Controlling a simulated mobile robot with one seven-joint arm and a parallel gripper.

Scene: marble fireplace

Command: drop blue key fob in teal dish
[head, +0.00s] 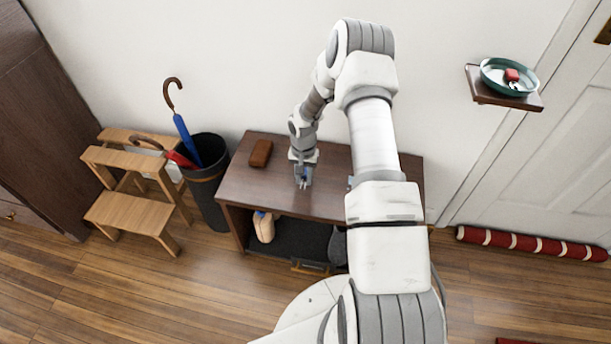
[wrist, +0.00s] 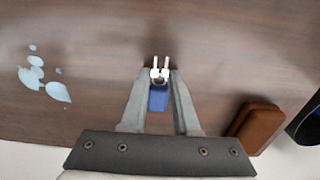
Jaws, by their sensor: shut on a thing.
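My gripper (head: 304,179) is over the dark wooden bench top, pointing down. In the wrist view my gripper (wrist: 159,80) is shut on the blue key fob (wrist: 158,98), which sits between the two fingers with its white keys sticking out past the tips. The blue key fob (head: 303,174) is small and partly hidden by the gripper in the head view. The teal dish (head: 490,82) stands on a small wall shelf at the upper right, with a red thing (head: 512,75) and something pale in it. The dish is far to the right of my gripper.
The bench (head: 235,187) holds a brown case (head: 261,153), also in the wrist view (wrist: 257,126). The small shelf (head: 480,95) is beside a white door (head: 560,150). A dark umbrella bin (head: 207,190) and a wooden step stool (head: 130,212) stand left of the bench.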

